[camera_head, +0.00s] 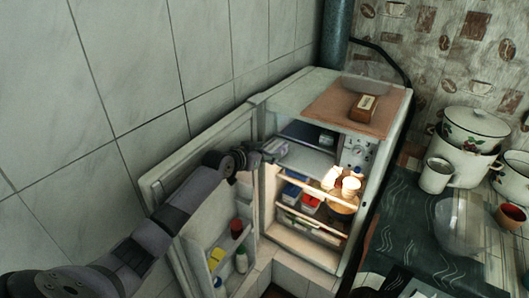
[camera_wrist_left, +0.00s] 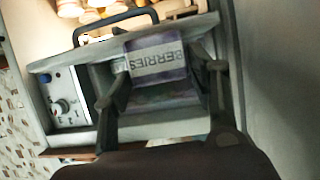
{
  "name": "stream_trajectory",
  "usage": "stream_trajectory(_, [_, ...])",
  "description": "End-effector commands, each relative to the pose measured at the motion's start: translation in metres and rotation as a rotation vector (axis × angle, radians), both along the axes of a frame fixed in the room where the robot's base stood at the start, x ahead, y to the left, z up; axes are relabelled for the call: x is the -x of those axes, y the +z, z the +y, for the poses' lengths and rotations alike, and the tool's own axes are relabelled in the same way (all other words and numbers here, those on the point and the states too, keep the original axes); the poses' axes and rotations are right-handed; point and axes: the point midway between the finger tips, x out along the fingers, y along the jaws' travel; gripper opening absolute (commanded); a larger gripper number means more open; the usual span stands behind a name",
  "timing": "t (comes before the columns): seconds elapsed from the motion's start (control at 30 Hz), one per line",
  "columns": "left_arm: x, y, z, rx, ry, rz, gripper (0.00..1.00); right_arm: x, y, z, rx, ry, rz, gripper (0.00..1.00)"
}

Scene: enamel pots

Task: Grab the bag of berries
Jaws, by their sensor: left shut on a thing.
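The bag of berries (camera_wrist_left: 158,62) shows in the left wrist view as a pale packet with an upside-down "BERRIES" label. It lies between the two dark fingers of my left gripper (camera_wrist_left: 160,78), which are shut on it at its sides. In the head view my left gripper (camera_head: 268,151) reaches to the left side of the open fridge's upper compartment (camera_head: 305,137). The bag is hard to make out there. My right gripper is in neither view.
The fridge door (camera_head: 205,205) stands open to the left, with bottles and jars on its shelves. Below the compartment are shelves with food and a lit pot (camera_head: 343,205). A brown box (camera_head: 364,107) sits on top. Enamel pots (camera_head: 462,160) stand on the right counter.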

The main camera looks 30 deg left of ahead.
Motion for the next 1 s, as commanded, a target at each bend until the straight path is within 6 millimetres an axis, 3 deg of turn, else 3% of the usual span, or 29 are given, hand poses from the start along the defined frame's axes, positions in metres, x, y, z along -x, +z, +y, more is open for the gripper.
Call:
stream_trajectory(0.33, [-0.0001, -0.0005, -0.0005, 0.001, 0.0, 0.001, 0.16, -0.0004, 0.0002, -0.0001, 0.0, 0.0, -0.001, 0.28])
stream_trajectory(0.37, [-0.0001, -0.0005, -0.0005, 0.001, 0.0, 0.001, 0.54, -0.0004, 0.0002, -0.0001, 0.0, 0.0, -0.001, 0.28])
stream_trajectory(0.7, [-0.0001, 0.0, -0.0003, 0.0, 0.0, 0.0, 0.76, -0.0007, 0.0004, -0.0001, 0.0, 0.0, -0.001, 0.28])
stream_trajectory(1.0, [0.0004, 0.0004, -0.0001, 0.0, 0.0, 0.0, 0.76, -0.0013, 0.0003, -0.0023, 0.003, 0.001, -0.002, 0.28])
